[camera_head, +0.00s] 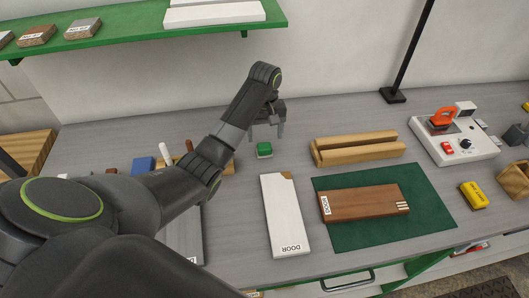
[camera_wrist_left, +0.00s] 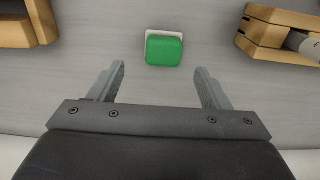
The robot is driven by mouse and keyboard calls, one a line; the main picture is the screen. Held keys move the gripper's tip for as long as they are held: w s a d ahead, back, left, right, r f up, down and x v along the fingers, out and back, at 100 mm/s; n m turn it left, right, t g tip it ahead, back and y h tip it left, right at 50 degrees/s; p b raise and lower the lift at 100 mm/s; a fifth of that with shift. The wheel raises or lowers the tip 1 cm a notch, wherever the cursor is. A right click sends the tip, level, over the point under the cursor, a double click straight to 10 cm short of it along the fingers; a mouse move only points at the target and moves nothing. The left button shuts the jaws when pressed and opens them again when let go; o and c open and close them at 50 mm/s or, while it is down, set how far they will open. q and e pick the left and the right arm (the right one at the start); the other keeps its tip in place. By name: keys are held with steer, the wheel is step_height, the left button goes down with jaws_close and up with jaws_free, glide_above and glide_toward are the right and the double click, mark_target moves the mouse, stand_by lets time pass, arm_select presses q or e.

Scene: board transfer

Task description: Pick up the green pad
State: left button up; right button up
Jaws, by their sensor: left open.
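The green pad (camera_head: 264,149) is a small green block with a pale base, lying on the grey bench near its back. In the left wrist view the green pad (camera_wrist_left: 164,49) sits just beyond the fingertips, near the middle between them, with clear space around it. My left gripper (camera_head: 268,128) is above and just behind the pad, pointing down. In the left wrist view my left gripper (camera_wrist_left: 160,72) is open and empty, with its fingers spread wider than the pad. My right gripper does not show.
A wooden rack (camera_head: 357,148) stands to the right of the pad. A white door board (camera_head: 283,215) lies in front of it. A brown board (camera_head: 350,204) lies on a green mat (camera_head: 430,190). A green shelf (camera_head: 135,22) hangs above.

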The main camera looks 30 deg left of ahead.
mark_target(264, 144)
arm_select(q)
steer(key=shift+s+f+p, duration=0.15)
steer(key=shift+f+p, duration=0.15)
steer(key=shift+f, duration=0.05)
steer(key=f, duration=0.2)
steer(key=f+p, duration=0.1)
steer(key=shift+s+f, duration=0.2)
steer(key=shift+f, duration=0.5)
steer(key=shift+c, duration=0.3)
steer(key=c, duration=1)
